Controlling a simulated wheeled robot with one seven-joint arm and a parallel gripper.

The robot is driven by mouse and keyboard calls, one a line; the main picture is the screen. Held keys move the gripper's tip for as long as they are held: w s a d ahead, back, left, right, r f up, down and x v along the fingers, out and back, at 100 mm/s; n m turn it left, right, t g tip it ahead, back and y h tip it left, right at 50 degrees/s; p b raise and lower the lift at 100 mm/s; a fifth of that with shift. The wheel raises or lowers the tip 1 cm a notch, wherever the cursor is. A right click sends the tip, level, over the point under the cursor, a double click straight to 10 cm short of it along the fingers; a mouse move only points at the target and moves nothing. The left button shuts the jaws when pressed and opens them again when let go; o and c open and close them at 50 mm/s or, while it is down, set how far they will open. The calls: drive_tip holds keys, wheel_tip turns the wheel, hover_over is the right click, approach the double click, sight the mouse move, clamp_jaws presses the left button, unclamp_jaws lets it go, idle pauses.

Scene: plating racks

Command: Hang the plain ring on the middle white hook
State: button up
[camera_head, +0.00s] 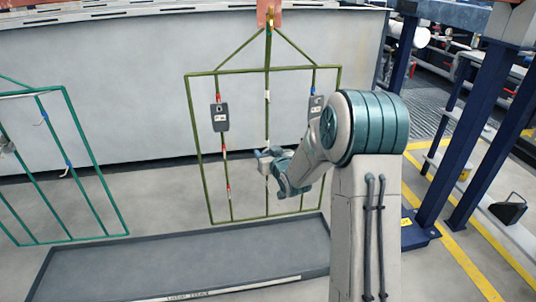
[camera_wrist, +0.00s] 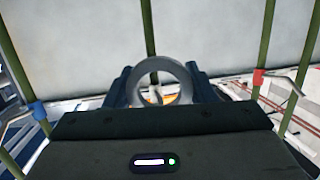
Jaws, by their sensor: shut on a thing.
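The plain grey ring (camera_wrist: 161,63) is held upright between the two blue fingers of my gripper (camera_wrist: 163,88) in the wrist view. In the head view my gripper (camera_head: 264,156) is in front of the middle rod of the olive rack (camera_head: 196,125), at about mid-height. The ring is too small there to make out clearly. A white hook mark (camera_head: 267,97) shows higher on the middle rod; the hook near my gripper is hidden. In the wrist view the middle rod (camera_wrist: 150,35) stands behind the ring. I cannot tell whether they touch.
Grey tags hang from the left rod (camera_head: 219,117) and the right rod (camera_head: 316,105). Red hooks (camera_head: 228,189) are on the left rod and a blue hook (camera_wrist: 39,110) is on another. A green rack (camera_head: 92,165) stands left. A grey tray (camera_head: 150,270) lies below.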

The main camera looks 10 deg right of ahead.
drive_tip(key=shift+f, duration=0.25)
drive_tip(key=o, duration=1.2)
drive_tip(key=shift+s+r, duration=0.1)
